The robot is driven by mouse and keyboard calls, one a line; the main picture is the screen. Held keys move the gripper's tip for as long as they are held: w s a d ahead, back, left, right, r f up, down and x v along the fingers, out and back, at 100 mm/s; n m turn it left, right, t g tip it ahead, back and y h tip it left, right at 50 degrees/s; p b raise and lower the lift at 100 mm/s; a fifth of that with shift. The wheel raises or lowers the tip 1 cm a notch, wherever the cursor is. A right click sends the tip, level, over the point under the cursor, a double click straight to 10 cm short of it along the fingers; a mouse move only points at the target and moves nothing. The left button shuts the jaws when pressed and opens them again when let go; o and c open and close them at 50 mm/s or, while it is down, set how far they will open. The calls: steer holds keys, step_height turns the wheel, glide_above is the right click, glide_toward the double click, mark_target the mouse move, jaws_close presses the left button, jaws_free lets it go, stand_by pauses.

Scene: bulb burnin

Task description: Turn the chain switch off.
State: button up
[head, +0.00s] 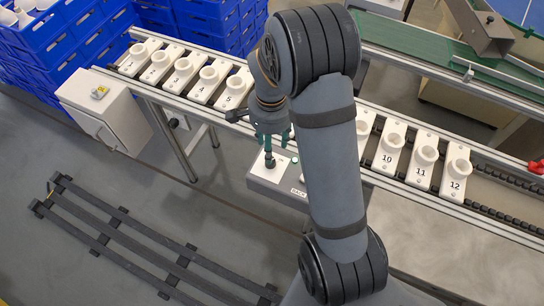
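A grey control box (265,180) is fixed at the near side of the conveyor, with a pale top plate and a small black switch knob (270,162) standing on it. Part of a printed label shows on its front edge. My gripper (272,140) points down directly above the knob, with its teal fingers close to the knob's top. I cannot tell whether the fingers touch the knob or how far apart they are. My arm hides the right part of the box. I cannot read the switch position.
Numbered white plates with sockets (208,77) line the conveyor, some hidden behind my arm. Blue crates (205,20) are stacked behind. A dark floor rail (150,245) lies at lower left; floor around it is clear.

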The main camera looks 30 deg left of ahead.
steer(key=f, duration=0.7)
steer(key=shift+a+f+p, duration=0.25)
steer(key=shift+f+p, duration=0.05)
steer(key=shift+p, duration=0.1)
steer(key=shift+c, duration=0.9)
jaws_close()
